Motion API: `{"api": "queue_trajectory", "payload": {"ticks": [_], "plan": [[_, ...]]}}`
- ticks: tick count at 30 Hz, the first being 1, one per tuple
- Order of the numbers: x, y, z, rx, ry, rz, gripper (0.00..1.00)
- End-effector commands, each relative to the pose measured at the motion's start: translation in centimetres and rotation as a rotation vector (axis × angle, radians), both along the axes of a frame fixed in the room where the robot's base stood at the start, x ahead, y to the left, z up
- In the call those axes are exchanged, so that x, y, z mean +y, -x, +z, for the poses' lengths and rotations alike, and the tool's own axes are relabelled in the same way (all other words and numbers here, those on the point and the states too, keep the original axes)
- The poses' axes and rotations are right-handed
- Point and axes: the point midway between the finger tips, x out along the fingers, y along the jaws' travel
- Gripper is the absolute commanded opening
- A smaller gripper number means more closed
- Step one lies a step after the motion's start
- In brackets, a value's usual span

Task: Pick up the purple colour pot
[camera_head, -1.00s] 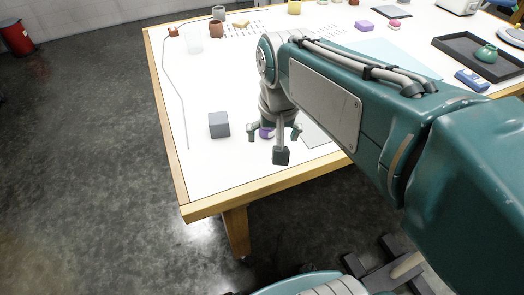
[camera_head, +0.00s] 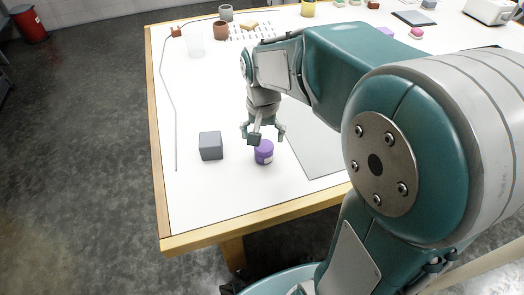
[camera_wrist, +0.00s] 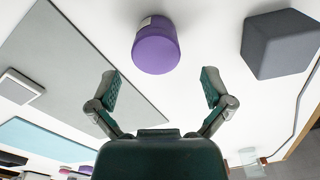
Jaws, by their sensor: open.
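The purple colour pot (camera_head: 264,153) stands on the white table near its front edge, with a pale label on its side. In the wrist view the purple colour pot (camera_wrist: 156,46) lies ahead of the fingers, roughly centred between them and apart from both. My gripper (camera_head: 264,136) hangs from the arm just behind and above the pot in the head view, partly overlapping its top edge. In the wrist view my gripper (camera_wrist: 160,92) shows its two fingers spread wide with nothing between them.
A grey cube (camera_head: 210,146) stands left of the pot, a small gap away. A flat grey sheet (camera_head: 312,150) lies to its right. A thin cord (camera_head: 168,100) runs along the left table edge. Cups, including a brown one (camera_head: 221,30), stand at the back.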

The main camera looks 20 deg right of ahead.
Motion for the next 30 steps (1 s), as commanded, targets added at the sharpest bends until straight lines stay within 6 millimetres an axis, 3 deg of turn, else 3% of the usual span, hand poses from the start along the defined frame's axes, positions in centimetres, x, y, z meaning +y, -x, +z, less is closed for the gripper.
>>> {"api": "queue_trajectory", "payload": {"ticks": [6, 15, 18, 21, 30], "plan": [[0.1, 0.3, -3.3, 0.004, 0.000, 0.000, 1.00], [0.1, 0.2, -3.7, 0.000, 0.001, 0.001, 1.00], [0.1, 0.2, -3.7, 0.000, 0.001, 0.001, 0.55], [0.1, 0.2, -3.7, 0.000, 0.001, 0.001, 0.18], [0.1, 0.2, -3.8, 0.002, 0.001, 0.001, 0.17]]}}
